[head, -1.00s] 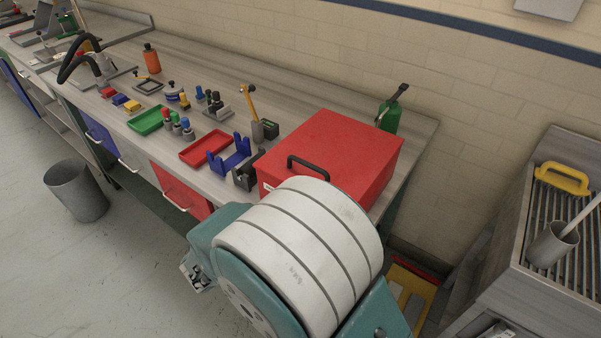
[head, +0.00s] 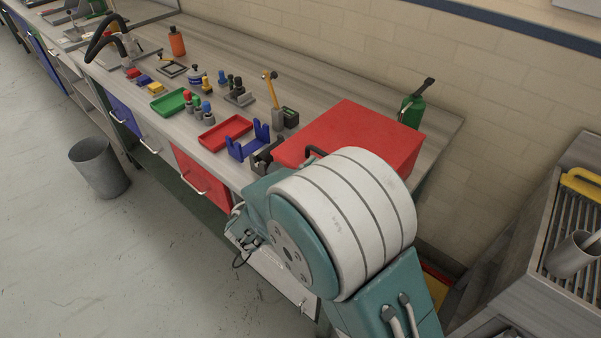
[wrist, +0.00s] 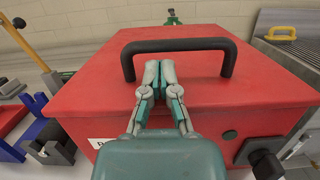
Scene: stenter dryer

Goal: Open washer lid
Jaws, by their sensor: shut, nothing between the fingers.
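The washer is a red box with a flat red lid (wrist: 90,85) and a black bar handle (wrist: 178,45) at the lid's front. The lid lies shut. My gripper (wrist: 159,68) is shut and empty, with its fingertips just below the handle bar and between its two legs in the wrist view. I cannot tell whether the tips touch the bar or the lid. In the head view the red washer (head: 355,128) stands on the bench, and my arm hides its front and most of the handle (head: 316,152). My gripper is hidden there.
A grey workbench (head: 225,75) holds a red tray (head: 224,132), a green tray (head: 174,102), a blue holder (head: 250,141) and small tools left of the washer. A black knob (wrist: 267,163) sits on the washer's front. Open floor lies left.

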